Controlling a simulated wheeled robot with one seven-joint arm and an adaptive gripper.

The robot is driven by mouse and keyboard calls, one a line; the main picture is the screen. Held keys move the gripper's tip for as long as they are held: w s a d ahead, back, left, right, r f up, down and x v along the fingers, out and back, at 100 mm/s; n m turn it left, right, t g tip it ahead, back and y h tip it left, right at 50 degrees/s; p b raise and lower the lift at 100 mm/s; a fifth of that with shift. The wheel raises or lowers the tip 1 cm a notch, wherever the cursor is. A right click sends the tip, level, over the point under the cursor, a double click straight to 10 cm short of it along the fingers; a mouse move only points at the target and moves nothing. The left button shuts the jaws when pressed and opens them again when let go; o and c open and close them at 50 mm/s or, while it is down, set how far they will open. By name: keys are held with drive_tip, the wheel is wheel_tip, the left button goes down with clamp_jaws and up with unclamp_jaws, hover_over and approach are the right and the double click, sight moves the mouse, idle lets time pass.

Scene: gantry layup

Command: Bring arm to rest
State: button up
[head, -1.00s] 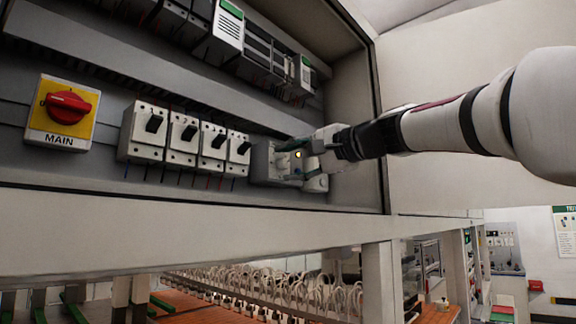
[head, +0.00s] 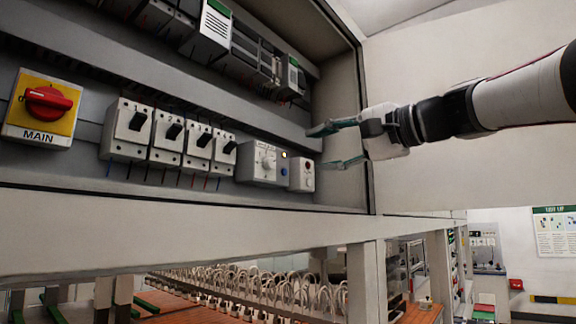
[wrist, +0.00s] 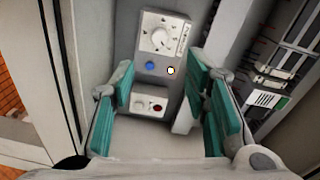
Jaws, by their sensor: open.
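My gripper (head: 340,147) is open and empty at the right side of an open electrical cabinet (head: 250,209). Its teal fingers (wrist: 160,108) are spread wide in the wrist view. A grey control box with a rotary knob (head: 262,163) sits just left of the fingers, and gap shows between them in the head view. The box also shows in the wrist view (wrist: 163,35), with a blue button (wrist: 150,66) and a lit yellowish lamp (wrist: 171,71). A small box with a red button (head: 302,173) is beside it.
A red MAIN switch on a yellow plate (head: 41,108) and several breakers (head: 127,131) line the cabinet to the left. More modules (head: 210,33) sit on the upper rail. A pale panel (head: 450,165) stands behind my arm. Below is a rack of looped fittings (head: 245,290).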

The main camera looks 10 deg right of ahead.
drive_tip(key=shift+f, duration=0.1)
idle(0.3)
drive_tip(key=s+f+n+g+h+b, duration=0.1)
drive_tip(key=s+f+g+h, duration=0.2)
drive_tip(key=f, duration=0.9)
drive_tip(key=s+f+n+g+h+b, duration=0.1)
drive_tip(key=s+f+h, duration=0.3)
drive_tip(key=f, duration=0.7)
drive_tip(key=s+d+f+n+g+h, duration=0.1)
drive_tip(key=s+f, duration=0.3)
drive_tip(key=f, duration=0.4)
drive_tip(key=s+d+f+n+g+h, duration=0.1)
drive_tip(key=s+d+f+n+h, duration=0.1)
drive_tip(key=s+f, duration=0.3)
drive_tip(key=s+d+f+n+g+h+b, duration=0.1)
drive_tip(key=s+f, duration=0.4)
drive_tip(key=f, duration=0.5)
drive_tip(key=shift+d+f+n+h, duration=0.4)
drive_tip(key=shift+d+n+h, duration=0.15)
drive_tip(key=shift+d, duration=0.5)
